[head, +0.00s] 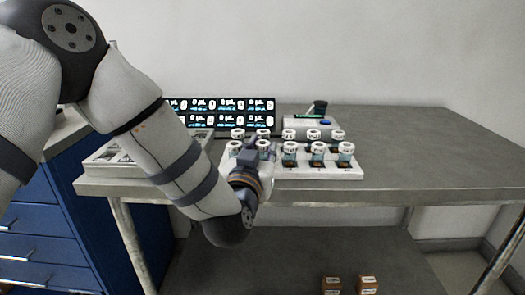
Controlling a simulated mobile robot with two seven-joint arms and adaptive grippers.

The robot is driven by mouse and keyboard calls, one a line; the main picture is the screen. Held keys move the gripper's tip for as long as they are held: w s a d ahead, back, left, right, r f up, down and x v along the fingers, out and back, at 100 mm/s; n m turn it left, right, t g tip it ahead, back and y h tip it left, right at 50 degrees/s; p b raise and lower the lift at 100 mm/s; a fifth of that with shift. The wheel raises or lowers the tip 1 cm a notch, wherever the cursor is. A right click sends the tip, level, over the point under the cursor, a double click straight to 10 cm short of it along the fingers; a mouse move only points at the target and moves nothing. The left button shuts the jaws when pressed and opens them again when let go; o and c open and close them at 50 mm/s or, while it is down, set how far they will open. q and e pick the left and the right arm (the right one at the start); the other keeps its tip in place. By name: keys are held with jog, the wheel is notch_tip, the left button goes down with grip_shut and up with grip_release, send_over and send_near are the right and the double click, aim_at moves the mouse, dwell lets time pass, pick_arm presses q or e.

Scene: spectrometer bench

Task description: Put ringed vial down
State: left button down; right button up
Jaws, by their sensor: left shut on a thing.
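My left gripper (257,150) is at the left half of a white vial rack (345,172) on the grey bench. It is shut on a vial, mostly hidden behind the gripper and wrist. I take this to be the ringed vial, but its ring cannot be made out. Several white-capped vials stand upright in two rows, among them a front-row vial (317,152) right of the gripper. I cannot tell whether the held vial touches the rack. My right gripper is not in view.
A display panel (222,105) stands behind the rack. A white device (300,125) with a dark-topped part and green light is behind it to the right. The grey bench (430,150) is clear at right. Small brown boxes (367,284) sit on the lower shelf.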

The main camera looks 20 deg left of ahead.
pick_arm(q)
jog(key=shift+f, duration=0.2)
jog(key=c, duration=1.6)
grip_release()
jog(key=shift+r, duration=0.1)
